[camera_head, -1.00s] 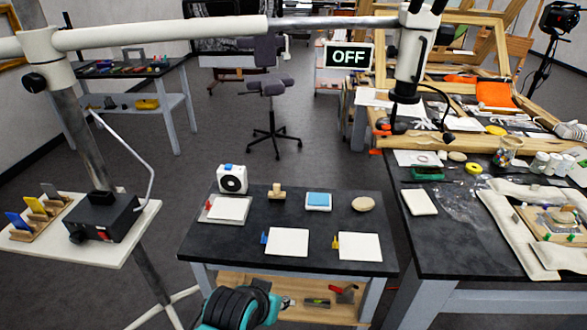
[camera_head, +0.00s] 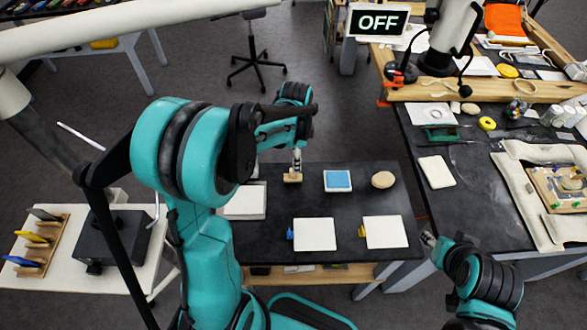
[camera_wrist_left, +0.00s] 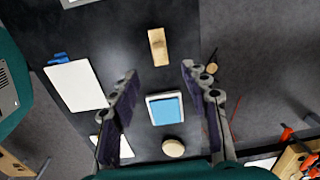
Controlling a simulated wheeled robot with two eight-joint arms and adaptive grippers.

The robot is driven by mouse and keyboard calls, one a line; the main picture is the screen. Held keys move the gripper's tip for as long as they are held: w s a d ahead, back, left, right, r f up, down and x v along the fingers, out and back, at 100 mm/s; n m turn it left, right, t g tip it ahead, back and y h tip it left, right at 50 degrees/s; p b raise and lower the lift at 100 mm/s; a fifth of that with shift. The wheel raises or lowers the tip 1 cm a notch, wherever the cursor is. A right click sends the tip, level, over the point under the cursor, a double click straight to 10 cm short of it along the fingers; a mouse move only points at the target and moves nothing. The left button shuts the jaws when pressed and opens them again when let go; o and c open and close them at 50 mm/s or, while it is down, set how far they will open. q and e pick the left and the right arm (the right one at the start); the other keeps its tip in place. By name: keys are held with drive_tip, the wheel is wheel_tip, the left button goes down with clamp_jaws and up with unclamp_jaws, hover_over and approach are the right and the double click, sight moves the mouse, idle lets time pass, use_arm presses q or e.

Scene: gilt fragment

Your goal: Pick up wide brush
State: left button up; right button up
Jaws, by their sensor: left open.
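The wide brush appears to be the small pale wooden piece (camera_head: 293,177) lying on the dark table, left of the blue pad. It also shows in the left wrist view (camera_wrist_left: 158,47), just beyond the fingertips. My left gripper (camera_head: 297,155) hangs above and partly in front of it in the head view.
A blue pad in a white tray (camera_head: 337,180) and a round tan object (camera_head: 383,180) stand right of the brush. White sheets (camera_head: 314,234) with small coloured clips lie nearer. A side stand (camera_head: 62,262) is at the left; a cluttered workbench (camera_head: 470,205) is at the right.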

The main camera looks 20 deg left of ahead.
sight(293, 175)
use_arm(q)
drive_tip(key=shift+w+a+f, duration=0.2)
drive_tip(key=shift+f, duration=0.05)
drive_tip(key=f, duration=0.2)
drive_tip(key=f+b, duration=0.1)
drive_tip(key=f, duration=0.1)
drive_tip(key=f+b, duration=0.1)
drive_tip(key=f, duration=0.1)
drive_tip(key=shift+s+a+f, duration=0.3)
drive_tip(key=shift+f, duration=0.65)
clamp_jaws()
